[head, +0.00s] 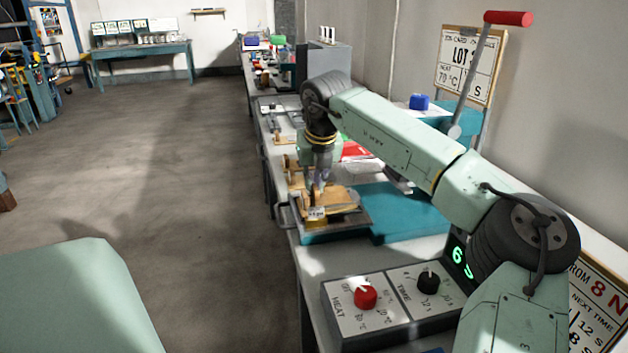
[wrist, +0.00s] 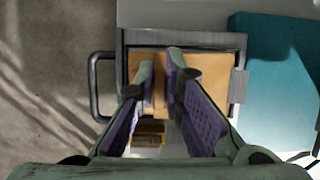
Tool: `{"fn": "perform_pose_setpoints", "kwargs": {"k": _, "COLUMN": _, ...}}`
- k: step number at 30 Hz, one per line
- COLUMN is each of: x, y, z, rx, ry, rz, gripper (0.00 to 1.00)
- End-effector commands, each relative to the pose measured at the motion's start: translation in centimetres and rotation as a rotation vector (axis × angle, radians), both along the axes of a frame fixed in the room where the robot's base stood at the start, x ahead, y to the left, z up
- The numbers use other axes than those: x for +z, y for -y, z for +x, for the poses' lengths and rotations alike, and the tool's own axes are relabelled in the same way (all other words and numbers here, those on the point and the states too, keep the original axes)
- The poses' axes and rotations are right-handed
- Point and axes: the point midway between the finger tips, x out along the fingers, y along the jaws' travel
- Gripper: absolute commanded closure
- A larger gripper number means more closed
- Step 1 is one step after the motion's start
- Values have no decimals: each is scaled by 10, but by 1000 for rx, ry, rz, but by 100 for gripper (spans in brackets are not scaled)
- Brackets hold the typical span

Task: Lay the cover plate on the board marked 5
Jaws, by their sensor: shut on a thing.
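My gripper (head: 318,188) is over the tray at the near end of the bench. In the wrist view its two purple-padded fingers (wrist: 165,90) are closed on the upright brown grip of a tan wooden plate (wrist: 205,72), which I take for the cover plate. The plate (head: 343,200) lies level over the grey-framed tray (head: 362,221). I cannot tell whether it touches what is under it. A small yellow block with a pale label (head: 316,214) shows at the tray's near side; its number is not readable. Any board under the plate is hidden.
A teal slab (head: 405,212) lies right of the tray. A control box with a red knob (head: 365,297) and a black knob (head: 428,281) stands nearer. A red-handled lever (head: 507,18) rises at right. More wooden pieces (head: 293,165) lie farther along the bench.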

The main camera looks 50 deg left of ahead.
Motion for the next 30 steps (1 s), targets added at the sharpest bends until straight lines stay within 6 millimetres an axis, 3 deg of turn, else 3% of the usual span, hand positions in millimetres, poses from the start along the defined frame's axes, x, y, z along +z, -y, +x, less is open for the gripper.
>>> {"fn": "perform_pose_setpoints", "kwargs": {"k": 14, "x": 0, "y": 0, "z": 0, "rx": 1, "ry": 0, "rz": 0, "gripper": 100}}
{"fn": "perform_pose_setpoints", "kwargs": {"k": 30, "x": -16, "y": 0, "z": -1, "rx": 1, "ry": -1, "rz": -1, "gripper": 100}}
